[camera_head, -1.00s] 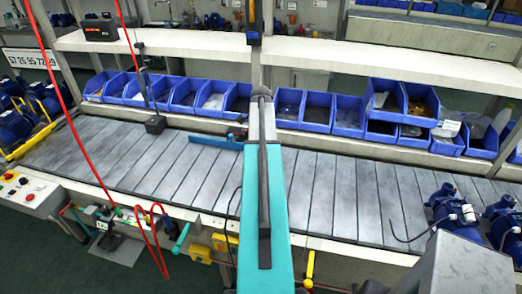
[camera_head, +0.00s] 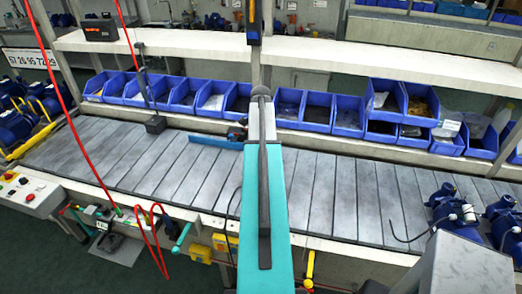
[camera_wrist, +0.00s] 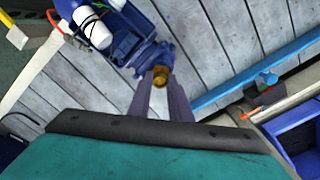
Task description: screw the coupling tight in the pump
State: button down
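In the wrist view a brass coupling (camera_wrist: 160,77) sits between the tips of my gripper (camera_wrist: 160,84), with a finger against each side of it. My gripper looks shut on it. A blue pump (camera_wrist: 128,42) with a white cylinder lies just beyond the fingertips. The coupling is at the near end of this pump, by its flange. Whether its thread is seated in the port is hidden. In the head view my arm covers the gripper, the coupling and this pump.
A slatted conveyor (camera_head: 335,195) runs across the bench. A blue bar (camera_head: 215,141) lies on it, left of my arm. Blue bins (camera_head: 347,118) line its back edge under a white shelf (camera_head: 400,35). More blue pumps (camera_head: 450,207) stand at the right. A red hose (camera_head: 85,150) hangs at the left.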

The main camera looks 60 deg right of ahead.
jog(key=shift+m, duration=0.3)
jog(key=shift+m, duration=1.4)
jog(key=shift+m, duration=0.3)
jog(key=shift+m, duration=1.4)
jog(key=shift+m, duration=1.8)
jog(key=shift+m, duration=0.3)
jog(key=shift+m, duration=1.4)
